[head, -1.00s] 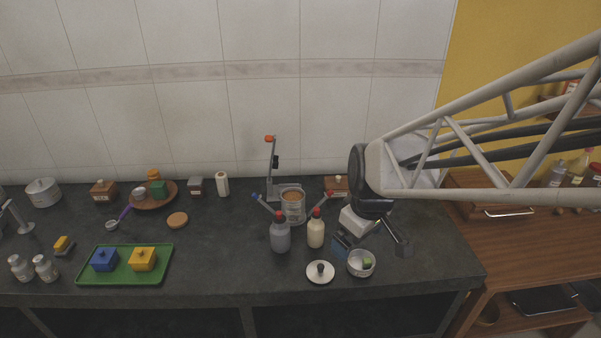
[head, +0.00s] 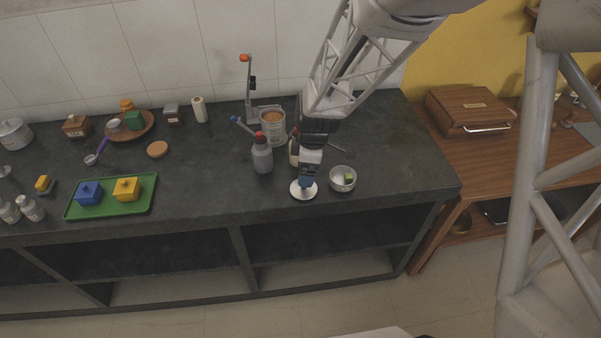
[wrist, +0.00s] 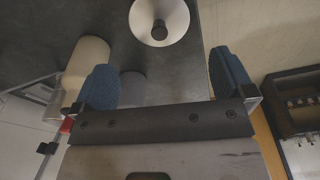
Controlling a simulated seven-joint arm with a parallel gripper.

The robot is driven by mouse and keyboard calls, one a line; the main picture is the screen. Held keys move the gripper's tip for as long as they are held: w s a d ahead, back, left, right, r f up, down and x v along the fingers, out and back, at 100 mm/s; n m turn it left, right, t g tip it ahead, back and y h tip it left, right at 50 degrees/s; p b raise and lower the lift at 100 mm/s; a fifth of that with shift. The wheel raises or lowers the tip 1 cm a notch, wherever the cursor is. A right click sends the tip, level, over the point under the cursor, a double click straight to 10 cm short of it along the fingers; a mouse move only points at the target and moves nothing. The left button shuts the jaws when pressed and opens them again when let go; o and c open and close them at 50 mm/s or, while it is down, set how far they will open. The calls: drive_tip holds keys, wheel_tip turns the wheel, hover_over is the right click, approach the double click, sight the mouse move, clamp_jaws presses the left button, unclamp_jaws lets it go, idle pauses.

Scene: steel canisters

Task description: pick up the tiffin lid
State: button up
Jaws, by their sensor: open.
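The tiffin lid (head: 297,193) is a pale round disc with a dark knob, lying flat near the front edge of the dark counter. It also shows at the top of the wrist view (wrist: 178,17), its knob facing the camera. My gripper (head: 307,181) hangs over the lid in the head view and hides part of it. In the wrist view its two blue fingers (wrist: 165,82) are spread apart with nothing held between them. The lid appears beyond the fingertips, apart from them. A steel bowl (head: 334,183) with a green piece inside stands just right of the lid.
A grey bottle (head: 262,158) stands left of my gripper. A cream bottle (head: 293,152) is close behind it, partly hidden, and shows in the wrist view (wrist: 88,54). A green tray (head: 110,208) with two lidded boxes lies left. The counter between is clear.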

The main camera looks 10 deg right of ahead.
drive_tip(key=shift+f, duration=0.1)
drive_tip(key=shift+a+f, duration=0.15)
drive_tip(key=shift+f, duration=1)
drive_tip(key=shift+f, duration=0.1)
drive_tip(key=shift+a+f, duration=0.2)
drive_tip(key=shift+f, duration=2.3)
drive_tip(key=c, duration=0.7)
drive_tip(key=shift+c, duration=0.2)
drive_tip(key=shift+r, duration=0.1)
